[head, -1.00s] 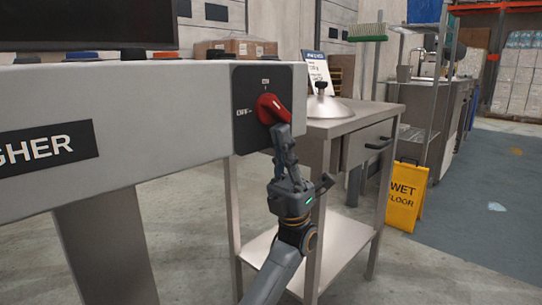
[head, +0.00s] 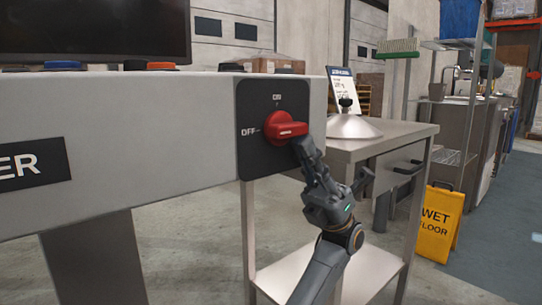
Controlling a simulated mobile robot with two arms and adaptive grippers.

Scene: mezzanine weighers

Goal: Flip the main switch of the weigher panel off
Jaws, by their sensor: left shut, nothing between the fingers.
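The weigher panel (head: 170,120) is a long light grey housing with a black switch plate at its right end (head: 248,156). The main switch (head: 284,128) is a red rotary knob on that plate. Its grip lies about level, in line with the OFF mark at its left; a second mark is above it. My left gripper (head: 303,146) is shut and empty. Its fingertips are at the lower right of the knob's grip, very close; I cannot tell whether they touch. My right gripper is not in view.
A steel side table (head: 385,136) stands right behind the switch, carrying a domed pan (head: 352,127) and a sign card (head: 342,88). A yellow wet-floor sign (head: 438,224) stands on the floor to the right. Coloured buttons, including an orange one (head: 161,66), line the panel top.

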